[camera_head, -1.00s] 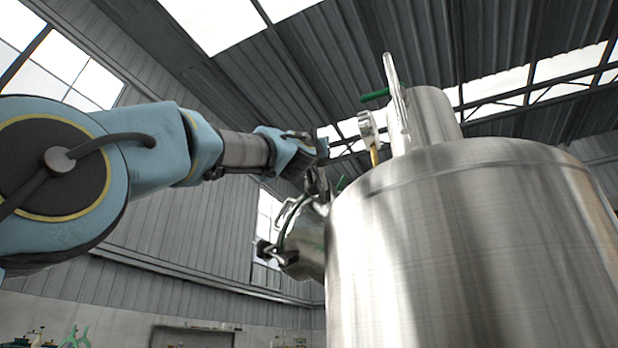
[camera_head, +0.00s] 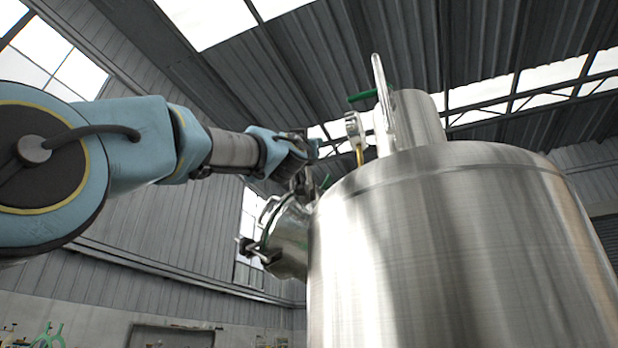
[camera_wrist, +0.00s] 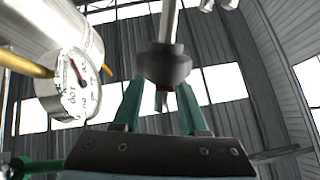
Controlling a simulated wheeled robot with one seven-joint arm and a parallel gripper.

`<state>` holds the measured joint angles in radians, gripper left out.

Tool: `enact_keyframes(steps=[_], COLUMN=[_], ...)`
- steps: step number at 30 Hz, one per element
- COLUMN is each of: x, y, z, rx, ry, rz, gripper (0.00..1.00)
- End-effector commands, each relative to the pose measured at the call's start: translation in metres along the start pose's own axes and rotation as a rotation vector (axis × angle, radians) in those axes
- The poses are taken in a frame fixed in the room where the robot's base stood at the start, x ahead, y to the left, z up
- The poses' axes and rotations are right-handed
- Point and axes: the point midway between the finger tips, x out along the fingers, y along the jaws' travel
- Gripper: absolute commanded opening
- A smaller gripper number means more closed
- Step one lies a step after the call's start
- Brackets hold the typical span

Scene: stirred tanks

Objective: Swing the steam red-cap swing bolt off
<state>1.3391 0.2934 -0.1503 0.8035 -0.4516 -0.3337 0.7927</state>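In the wrist view a bright metal rod with a dark round knob (camera_wrist: 164,64) hangs in front of my gripper. Its green fingers rise on both sides and lean in behind the knob, which hides their tips. A small red patch (camera_wrist: 162,90) shows below the knob, between the fingers; I cannot tell whether it is the red cap. In the head view my gripper (camera_head: 305,181) is at the tank's upper left, just above a side port (camera_head: 288,243) with dark clamp pieces (camera_head: 258,250). Whether the fingers are open or shut on something is unclear.
The large steel tank (camera_head: 455,255) fills the right. On its top stand a neck (camera_head: 418,118), a green handle (camera_head: 362,96) and a gauge (camera_head: 355,128). In the wrist view a dial gauge (camera_wrist: 76,86) sits close at the left. Open air lies left of the port.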

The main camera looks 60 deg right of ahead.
Motion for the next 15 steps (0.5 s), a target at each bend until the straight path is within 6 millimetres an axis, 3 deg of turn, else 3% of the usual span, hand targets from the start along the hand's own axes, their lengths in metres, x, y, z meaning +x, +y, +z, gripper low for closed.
enact_keyframes(steps=[8, 15], x=[-0.002, -0.036], y=[0.0, 0.0], z=[0.0, 0.003], rx=[0.0, 0.001], ry=[0.001, 0.001], rz=[0.0, 0.0], gripper=[0.44, 0.44])
